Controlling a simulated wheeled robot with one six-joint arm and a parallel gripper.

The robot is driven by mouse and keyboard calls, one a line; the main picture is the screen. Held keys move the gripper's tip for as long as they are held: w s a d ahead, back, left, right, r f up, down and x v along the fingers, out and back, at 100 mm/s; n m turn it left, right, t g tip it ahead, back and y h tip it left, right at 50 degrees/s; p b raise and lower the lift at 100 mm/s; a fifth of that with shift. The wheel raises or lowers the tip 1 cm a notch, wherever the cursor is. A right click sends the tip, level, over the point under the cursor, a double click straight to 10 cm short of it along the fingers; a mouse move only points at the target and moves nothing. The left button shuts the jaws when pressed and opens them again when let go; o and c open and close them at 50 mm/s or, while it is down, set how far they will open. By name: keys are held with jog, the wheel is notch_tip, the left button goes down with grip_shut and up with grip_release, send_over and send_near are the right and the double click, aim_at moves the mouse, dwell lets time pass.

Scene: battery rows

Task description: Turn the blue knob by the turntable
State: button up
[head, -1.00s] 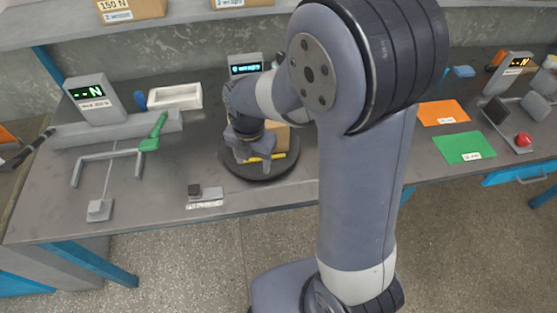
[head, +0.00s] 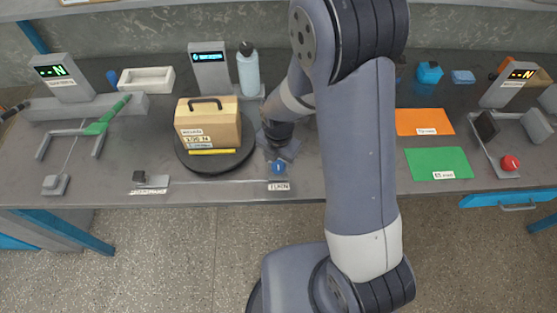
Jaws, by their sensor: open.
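The blue knob (head: 278,167) sits near the front edge of the bench, right of the turntable, above a small white label. The black round turntable (head: 239,163) carries a light wooden box (head: 208,123) with a dark handle, labels and a yellow strip at its foot. My gripper (head: 281,153) is pointed down just behind the knob, beside the turntable's right edge. Its jaws are open, and nothing shows between them. I cannot tell whether they touch the knob. My arm hides part of the bench to the right.
A grey display post (head: 209,72) and a blue bottle (head: 248,70) stand behind the turntable. A green-handled lever (head: 107,115) and a small black switch (head: 139,177) are at left. Orange (head: 423,121) and green (head: 438,163) sheets lie at right.

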jog(key=shift+f, duration=0.6)
jog(key=shift+c, duration=0.3)
jog(key=c, duration=0.9)
